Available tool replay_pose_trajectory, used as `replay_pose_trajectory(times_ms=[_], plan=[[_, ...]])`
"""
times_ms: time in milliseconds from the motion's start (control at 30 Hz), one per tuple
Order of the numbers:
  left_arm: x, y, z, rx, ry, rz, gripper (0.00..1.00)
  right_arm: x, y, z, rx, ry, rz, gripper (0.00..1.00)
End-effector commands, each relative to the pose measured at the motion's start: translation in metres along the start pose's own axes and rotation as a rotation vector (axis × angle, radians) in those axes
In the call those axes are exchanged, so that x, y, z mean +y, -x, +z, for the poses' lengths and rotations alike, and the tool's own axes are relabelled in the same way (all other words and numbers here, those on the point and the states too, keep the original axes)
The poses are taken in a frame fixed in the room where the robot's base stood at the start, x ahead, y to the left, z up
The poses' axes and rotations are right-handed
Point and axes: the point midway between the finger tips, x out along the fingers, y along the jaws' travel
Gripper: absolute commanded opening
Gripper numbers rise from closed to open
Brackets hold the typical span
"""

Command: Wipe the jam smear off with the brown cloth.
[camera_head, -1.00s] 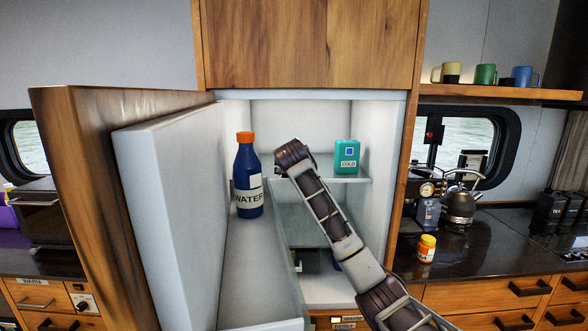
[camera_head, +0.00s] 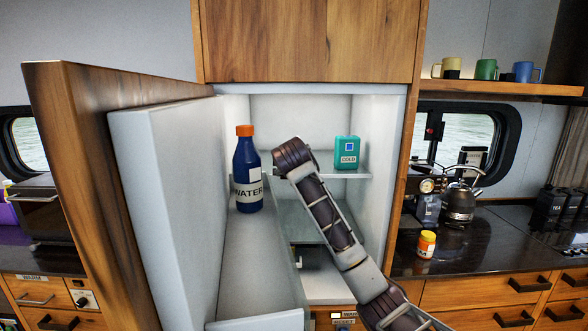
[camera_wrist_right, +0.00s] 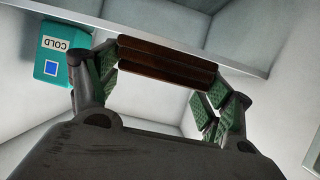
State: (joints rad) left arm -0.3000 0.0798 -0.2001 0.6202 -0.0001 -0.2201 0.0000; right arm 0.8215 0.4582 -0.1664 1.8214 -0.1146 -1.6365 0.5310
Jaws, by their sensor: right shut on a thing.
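The brown cloth (camera_wrist_right: 168,62) shows in the right wrist view as a dark brown folded strip across the fingers. My right gripper (camera_wrist_right: 165,74) is shut on it, with green-padded fingers at both ends. The cloth is close to a pale shelf edge inside the open fridge. In the head view my right arm reaches into the fridge, and its links hide the gripper and cloth. I cannot make out the jam smear in either view. My left gripper is not in view.
The fridge door (camera_head: 160,200) stands open at left, with a blue water bottle (camera_head: 248,175) on its ledge. A teal COLD box (camera_head: 347,153) stands on the upper shelf (camera_head: 350,176); it also shows in the wrist view (camera_wrist_right: 52,58).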

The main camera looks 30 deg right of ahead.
Motion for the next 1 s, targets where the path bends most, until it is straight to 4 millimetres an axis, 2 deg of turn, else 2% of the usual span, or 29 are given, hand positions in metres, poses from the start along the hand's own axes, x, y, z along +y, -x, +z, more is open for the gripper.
replay_pose_trajectory(times_ms=[1000], plan=[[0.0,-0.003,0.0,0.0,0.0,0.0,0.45,0.002,0.056,0.026,0.001,0.0,0.0,0.56]])
